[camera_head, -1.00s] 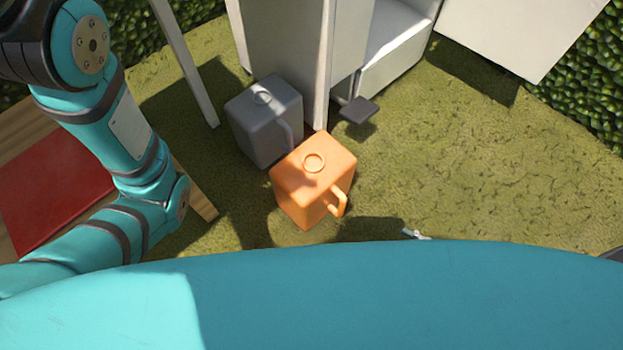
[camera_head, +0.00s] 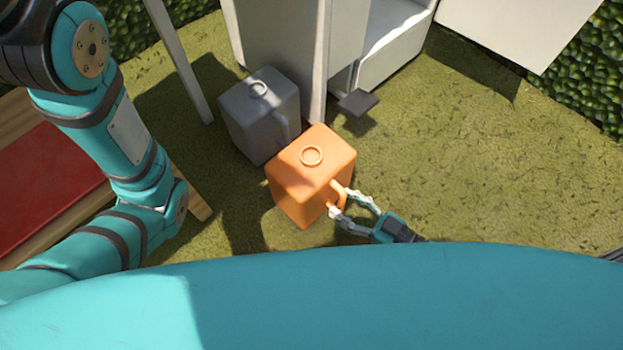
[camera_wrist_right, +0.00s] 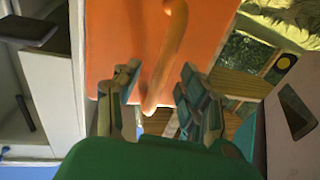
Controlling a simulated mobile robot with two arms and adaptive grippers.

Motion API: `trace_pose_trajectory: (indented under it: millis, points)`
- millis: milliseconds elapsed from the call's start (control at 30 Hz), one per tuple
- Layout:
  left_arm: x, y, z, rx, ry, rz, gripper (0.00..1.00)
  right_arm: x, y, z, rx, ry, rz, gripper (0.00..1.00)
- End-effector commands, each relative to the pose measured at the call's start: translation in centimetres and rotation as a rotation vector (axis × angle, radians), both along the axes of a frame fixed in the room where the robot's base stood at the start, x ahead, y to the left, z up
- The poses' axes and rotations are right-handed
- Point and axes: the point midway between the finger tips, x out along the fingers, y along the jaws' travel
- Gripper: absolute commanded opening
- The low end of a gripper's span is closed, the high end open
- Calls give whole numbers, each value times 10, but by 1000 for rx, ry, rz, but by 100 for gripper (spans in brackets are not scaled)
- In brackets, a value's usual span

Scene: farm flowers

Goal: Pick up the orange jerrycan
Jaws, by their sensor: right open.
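The orange jerrycan (camera_head: 308,172) stands upright on the grass in the middle of the head view, its handle towards the lower right. My right gripper (camera_head: 341,200) is open, with its fingertips at either side of the handle. In the right wrist view the orange jerrycan (camera_wrist_right: 125,45) fills the upper middle, and its handle (camera_wrist_right: 170,55) hangs down between the open fingers of the right gripper (camera_wrist_right: 155,85). I cannot tell whether the fingers touch it. My left arm shows at the left of the head view, but its gripper is out of view.
A grey jerrycan (camera_head: 258,112) stands close behind and left of the orange one. A white cabinet (camera_head: 285,50) is just behind them. A wooden bench with a red top (camera_head: 45,190) is at the left. Grass on the right is clear, edged by a hedge (camera_head: 592,75).

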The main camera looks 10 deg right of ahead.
Motion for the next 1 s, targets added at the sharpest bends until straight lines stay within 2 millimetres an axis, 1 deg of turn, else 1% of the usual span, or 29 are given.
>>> trace_pose_trajectory:
  millis: [33,133,367,700,1000]
  points:
    - [0,0,-4,1,0,0,25,5,5,-1,1,-2,0,42]
    - [-1,0,-5,1,-3,1,25,9,10,0,-1,-1,-1,42]
    - [-3,0,-5,1,-7,1,25,10,11,1,-1,1,-1,42]
    - [-3,0,-5,1,-7,1,25,10,10,0,-1,1,-1,0]
    - [-2,0,-5,1,-5,1,25,9,10,0,-1,1,-1,0]
